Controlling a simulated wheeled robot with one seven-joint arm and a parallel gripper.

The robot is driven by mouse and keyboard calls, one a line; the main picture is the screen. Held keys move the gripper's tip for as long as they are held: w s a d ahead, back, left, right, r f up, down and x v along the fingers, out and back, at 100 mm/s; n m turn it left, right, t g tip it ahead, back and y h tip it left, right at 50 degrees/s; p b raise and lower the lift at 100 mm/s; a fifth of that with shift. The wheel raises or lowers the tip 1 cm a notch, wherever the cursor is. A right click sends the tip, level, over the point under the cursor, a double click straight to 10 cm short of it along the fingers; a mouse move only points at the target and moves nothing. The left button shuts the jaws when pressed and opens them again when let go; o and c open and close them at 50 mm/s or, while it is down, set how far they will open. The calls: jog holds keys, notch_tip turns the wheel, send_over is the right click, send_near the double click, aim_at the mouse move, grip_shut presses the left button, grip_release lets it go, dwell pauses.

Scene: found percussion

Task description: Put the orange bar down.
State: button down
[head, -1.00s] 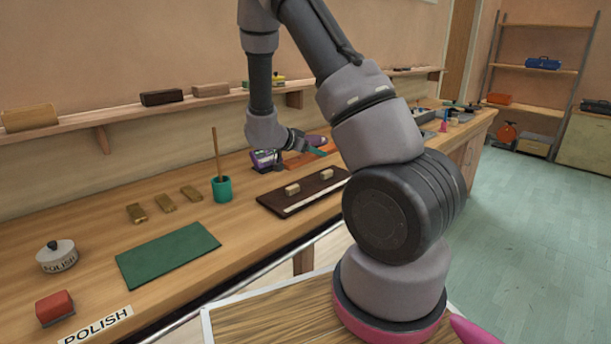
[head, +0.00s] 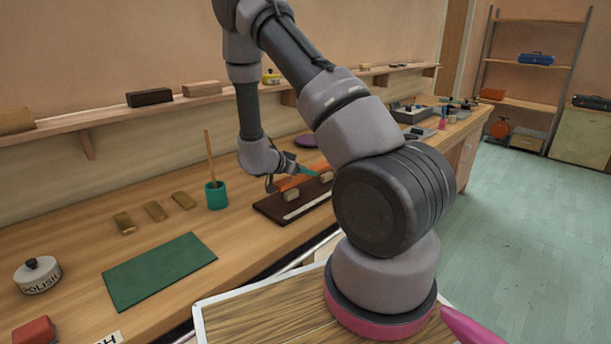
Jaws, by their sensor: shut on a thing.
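The orange bar (head: 289,183) is in my gripper (head: 292,175), which is shut on it. The bar lies slantwise over the dark brown board (head: 268,208) on the bench. Two pale blocks stand on this board, a near one (head: 291,195) and a far one (head: 326,177), with a light strip along the board's front. The bar shows right behind or above the blocks. I cannot tell whether it touches them. My gripper and arm hide part of the bar.
A teal cup (head: 216,196) with an upright wooden stick stands left of the board. A purple round thing (head: 306,142) sits behind. A wall shelf (head: 120,125) runs above.

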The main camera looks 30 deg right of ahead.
jog(key=shift+f, duration=0.75)
jog(key=shift+f, duration=0.1)
jog(key=shift+f, duration=0.4)
jog(key=shift+f, duration=0.1)
jog(key=shift+c, duration=1.3)
grip_release()
